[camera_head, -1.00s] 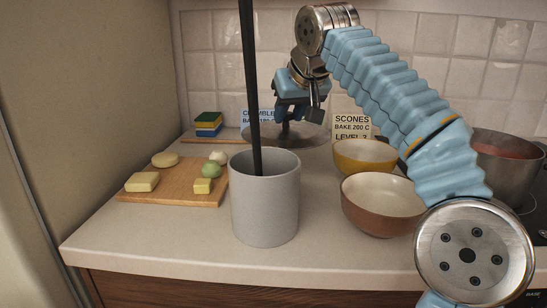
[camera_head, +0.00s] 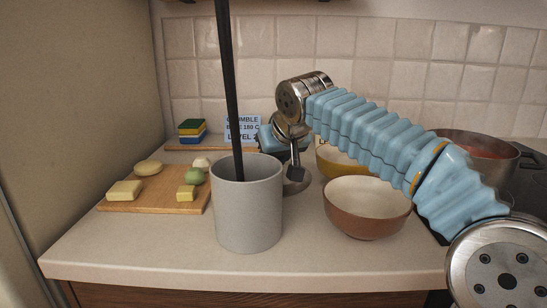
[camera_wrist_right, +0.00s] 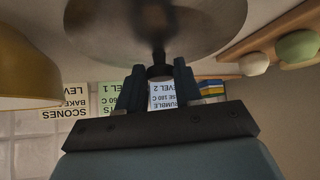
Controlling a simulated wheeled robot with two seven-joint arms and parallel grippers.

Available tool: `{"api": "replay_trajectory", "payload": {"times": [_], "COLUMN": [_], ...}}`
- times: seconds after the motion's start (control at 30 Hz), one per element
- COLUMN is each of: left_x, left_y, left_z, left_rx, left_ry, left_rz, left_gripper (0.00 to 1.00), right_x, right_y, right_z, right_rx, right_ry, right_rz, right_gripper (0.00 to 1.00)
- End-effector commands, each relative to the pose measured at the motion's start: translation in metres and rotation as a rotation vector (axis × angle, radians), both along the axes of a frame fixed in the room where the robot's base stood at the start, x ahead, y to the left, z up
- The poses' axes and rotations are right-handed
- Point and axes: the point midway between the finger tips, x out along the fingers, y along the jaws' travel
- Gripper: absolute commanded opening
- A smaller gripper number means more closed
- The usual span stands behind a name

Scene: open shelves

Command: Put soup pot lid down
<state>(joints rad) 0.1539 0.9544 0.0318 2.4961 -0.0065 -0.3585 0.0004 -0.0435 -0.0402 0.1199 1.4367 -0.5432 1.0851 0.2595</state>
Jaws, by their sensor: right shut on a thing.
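My right gripper (camera_head: 293,172) is shut on the knob of the soup pot lid (camera_head: 299,185), over the counter behind the grey container. In the head view the lid is mostly hidden by the gripper and that container. In the right wrist view the lid (camera_wrist_right: 205,30) shows as a wide translucent disc, with its dark knob between the fingers (camera_wrist_right: 158,74). I cannot tell whether the lid touches the counter. The soup pot (camera_head: 503,168), with red soup, stands uncovered at the right, partly behind my arm. My left gripper is not in view.
A grey container (camera_head: 248,215) with a dark pole stands in front of the lid. A wooden board (camera_head: 150,204) with food lies left. A brown bowl (camera_head: 365,222) and a yellow bowl (camera_head: 328,164) stand right. Sponges (camera_head: 192,131) and a card (camera_head: 243,132) are at the back.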

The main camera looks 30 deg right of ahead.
Motion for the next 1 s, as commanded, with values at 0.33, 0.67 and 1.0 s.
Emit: {"api": "replay_trajectory", "payload": {"times": [0.33, 0.67, 1.0], "left_x": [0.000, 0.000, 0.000], "left_y": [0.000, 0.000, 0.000], "left_z": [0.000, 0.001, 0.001], "left_rx": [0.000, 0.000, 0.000], "left_ry": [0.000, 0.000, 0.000], "left_rz": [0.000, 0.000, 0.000], "left_gripper": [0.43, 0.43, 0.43], "right_x": [0.000, -0.015, -0.065], "right_y": [0.000, 0.002, 0.010], "right_z": [0.000, 0.021, 0.077], "right_rx": [0.000, 0.000, 0.000], "right_ry": [0.000, -0.004, -0.003], "right_rz": [0.000, -0.001, -0.001], "right_gripper": [0.60, 0.60, 0.60]}}
